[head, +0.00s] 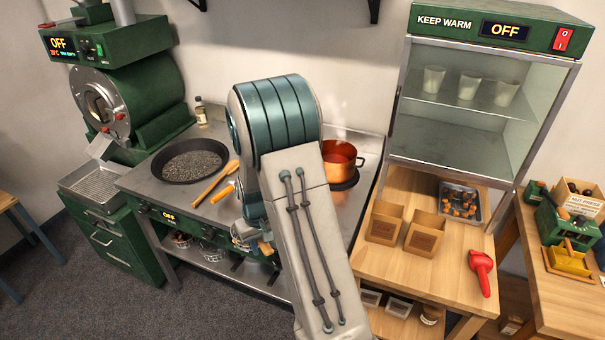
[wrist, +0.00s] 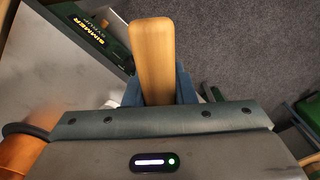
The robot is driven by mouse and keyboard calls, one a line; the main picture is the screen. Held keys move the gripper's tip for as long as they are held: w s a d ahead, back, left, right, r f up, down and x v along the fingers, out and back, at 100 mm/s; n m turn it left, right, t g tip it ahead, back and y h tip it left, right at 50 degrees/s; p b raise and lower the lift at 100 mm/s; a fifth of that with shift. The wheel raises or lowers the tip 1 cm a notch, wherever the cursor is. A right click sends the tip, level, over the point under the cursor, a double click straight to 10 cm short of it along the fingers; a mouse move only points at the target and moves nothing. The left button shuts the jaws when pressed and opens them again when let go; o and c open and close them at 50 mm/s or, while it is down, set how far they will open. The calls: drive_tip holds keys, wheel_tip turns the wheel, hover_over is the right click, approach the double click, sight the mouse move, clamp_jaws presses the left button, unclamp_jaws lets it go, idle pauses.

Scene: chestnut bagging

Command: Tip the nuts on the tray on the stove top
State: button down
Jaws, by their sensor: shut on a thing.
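My gripper (wrist: 158,92) is shut on a wooden handle (wrist: 154,50) in the wrist view, in front of the stove's front edge. What the handle belongs to is hidden. In the head view my arm covers most of the gripper; a wooden end (head: 265,248) shows beside it. The grey stove top (head: 224,141) carries a round dark pan (head: 190,160) filled with grey grains and a copper pot (head: 337,160) with reddish contents. Brown nuts (head: 461,208) lie in a small metal tray (head: 474,190) on the wooden counter.
A wooden utensil (head: 210,186) lies beside the pan. The green roaster (head: 125,95) stands left with a metal tray (head: 101,183) below its chute. Grey floor lies in front.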

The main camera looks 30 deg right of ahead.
drive_tip(key=s+d+r, duration=0.2)
drive_tip(key=d+r, duration=0.2)
drive_tip(key=d, duration=0.5)
drive_tip(key=s+d+r, duration=0.1)
drive_tip(key=d+r, duration=0.4)
drive_tip(key=d, duration=0.5)
drive_tip(key=shift+s+d+r, duration=0.15)
drive_tip(key=shift+s+r, duration=0.1)
drive_tip(key=shift+s, duration=0.1)
